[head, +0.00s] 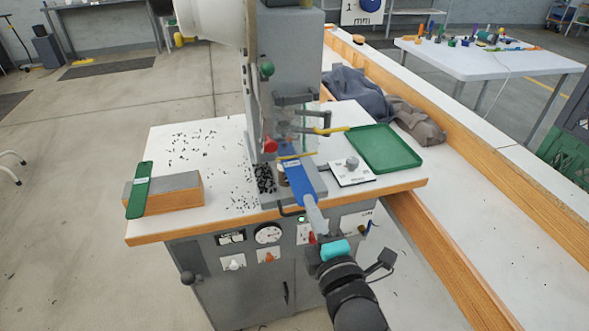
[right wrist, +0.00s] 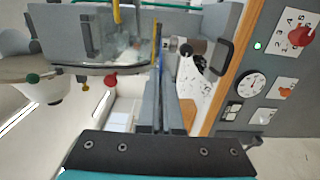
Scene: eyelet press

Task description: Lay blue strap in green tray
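The blue strap (head: 298,180) lies lengthwise at the front of the press, its far end under the press head and its near end at my right gripper (head: 314,212). The green tray (head: 384,149) is empty and lies on the right of the table, apart from the strap. My left gripper is out of view.
The press (head: 292,70) stands mid-table with a lever. A white dial plate (head: 351,171) lies between strap and tray. A green strap (head: 139,190) lies on a block (head: 180,190) at left. Small dark eyelets are scattered behind it. Grey cloth (head: 360,95) lies beyond the tray.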

